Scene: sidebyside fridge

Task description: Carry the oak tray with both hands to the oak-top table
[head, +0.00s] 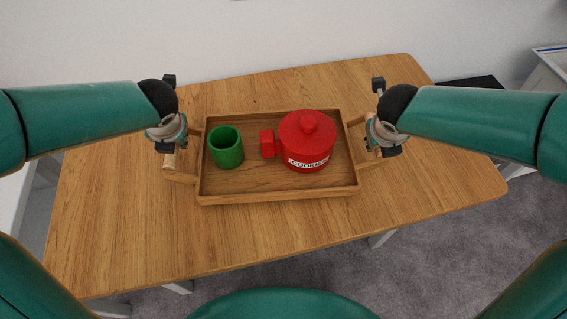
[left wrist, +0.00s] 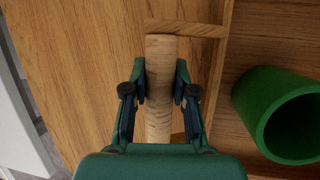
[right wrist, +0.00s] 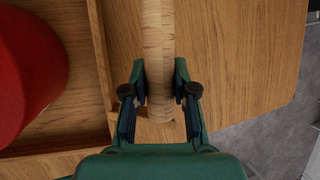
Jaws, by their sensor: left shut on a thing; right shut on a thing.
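The oak tray (head: 280,196) is over the oak-top table (head: 120,240) in the head view, roughly level; I cannot tell whether it touches the top. A green cup (head: 226,148), a small red block (head: 267,143) and a red cookie jar (head: 307,140) are in it. My left gripper (head: 170,148) is shut on the tray's left handle, a pale round bar that shows in the left wrist view (left wrist: 159,85). My right gripper (head: 382,140) is shut on the right handle, which shows in the right wrist view (right wrist: 158,60). The cup and jar stand upright.
Bare tabletop surrounds the tray on all sides. A white wall (head: 280,40) is behind the table. Grey carpet (head: 440,240) lies at the front right. A white piece of furniture (head: 552,62) and a dark surface (head: 470,85) are at the far right.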

